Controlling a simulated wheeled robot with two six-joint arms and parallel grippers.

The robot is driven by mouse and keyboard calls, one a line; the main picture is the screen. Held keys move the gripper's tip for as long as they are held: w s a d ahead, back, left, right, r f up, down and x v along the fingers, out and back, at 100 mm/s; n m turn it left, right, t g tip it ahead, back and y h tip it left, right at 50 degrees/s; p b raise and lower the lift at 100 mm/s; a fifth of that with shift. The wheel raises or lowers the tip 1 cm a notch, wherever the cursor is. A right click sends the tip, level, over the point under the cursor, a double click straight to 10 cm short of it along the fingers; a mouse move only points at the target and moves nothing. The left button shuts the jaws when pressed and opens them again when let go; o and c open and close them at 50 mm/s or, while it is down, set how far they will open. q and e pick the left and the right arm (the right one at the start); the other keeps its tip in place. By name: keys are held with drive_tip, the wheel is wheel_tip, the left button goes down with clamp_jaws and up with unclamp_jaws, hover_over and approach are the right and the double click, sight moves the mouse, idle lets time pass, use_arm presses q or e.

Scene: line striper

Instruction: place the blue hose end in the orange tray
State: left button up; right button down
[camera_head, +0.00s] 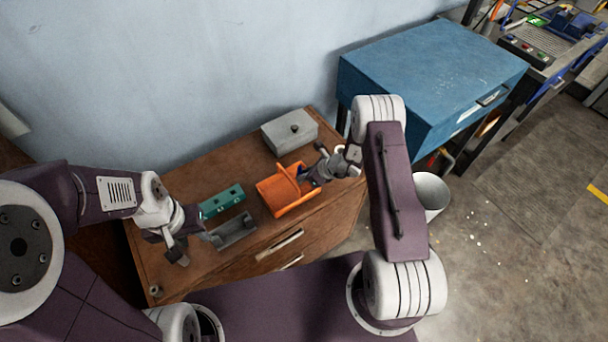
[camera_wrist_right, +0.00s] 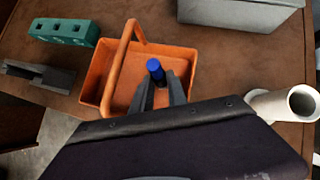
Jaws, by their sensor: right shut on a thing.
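The blue hose end (camera_wrist_right: 155,69) is a small dark blue cylinder held upright between the fingertips of my right gripper (camera_wrist_right: 157,88). In the wrist view it appears over the inside of the orange tray (camera_wrist_right: 178,55). I cannot tell whether it touches the tray floor. The tray, with its raised handle, also shows in the head view (camera_head: 273,197) on the brown cabinet. There my right gripper (camera_head: 308,174) reaches over its right side and mostly hides the hose end. My left gripper (camera_head: 192,240) is beside a dark grey holder; its fingertips are unclear.
A teal block with holes (camera_head: 222,200) and the dark grey holder (camera_head: 236,232) sit left of the tray. A grey box (camera_head: 289,131) stands behind it on the brown cabinet (camera_head: 335,200). A blue cabinet (camera_head: 425,75) and a white cylinder (camera_head: 432,192) are to the right.

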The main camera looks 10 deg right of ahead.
drive_tip(key=shift+f, duration=0.3)
drive_tip(key=shift+f+b, duration=0.15)
drive_tip(key=shift+b, duration=0.2)
drive_tip(key=c, duration=1.3)
unclamp_jaws()
drive_tip(key=shift+r+p, duration=0.4)
drive_tip(key=shift+p, duration=0.05)
drive_tip(key=v, duration=1.2)
drive_tip(key=s+a+r+n+g, duration=0.5)
drive_tip(key=s+n, duration=0.3)
drive_tip(key=n, duration=0.3)
drive_tip(key=s+d+r+n+h, duration=0.3)
drive_tip(key=s+r+n+h, duration=0.2)
drive_tip(key=s+n, duration=0.5)
drive_tip(key=n, duration=0.6)
drive_tip(key=shift+r, duration=0.35)
